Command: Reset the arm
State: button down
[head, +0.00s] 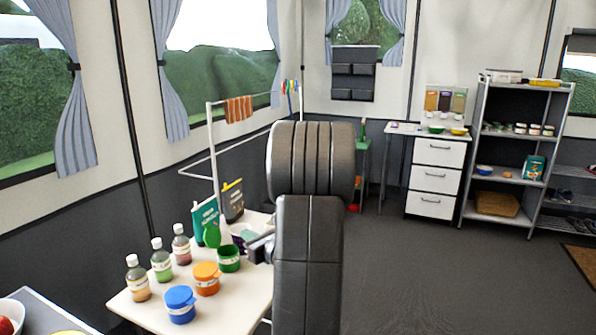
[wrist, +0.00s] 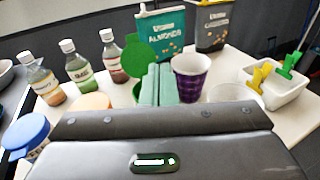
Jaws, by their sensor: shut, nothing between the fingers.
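My arm rises in the middle of the head view and hides part of the table behind it. My gripper (head: 262,246) shows at the arm's left edge, above the white table (head: 235,312). In the wrist view my gripper (wrist: 158,84) has its two pale green fingers pressed together with nothing between them. The fingers are in front of a green jar (head: 229,264) with a round green lid (wrist: 134,56) standing up, and left of a purple checked cup (wrist: 190,78). I cannot tell whether the fingers touch the jar.
A blue-lidded jar (head: 180,305), an orange-lidded jar (head: 206,279) and three bottles (head: 161,262) stand at the left. The floor (head: 430,280) at right is clear.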

jog(key=w+a+f+b, duration=0.2)
jog(key=a+f+b, duration=0.1)
jog(key=a, duration=0.3)
jog(key=d+f, duration=0.1)
jog(key=d, duration=0.1)
jog(key=s+d+f, duration=0.1)
jog(key=d+f, duration=0.1)
jog(key=shift+b, duration=0.3)
jog(key=shift+s+f, duration=0.15)
jog(key=shift+f, duration=0.2)
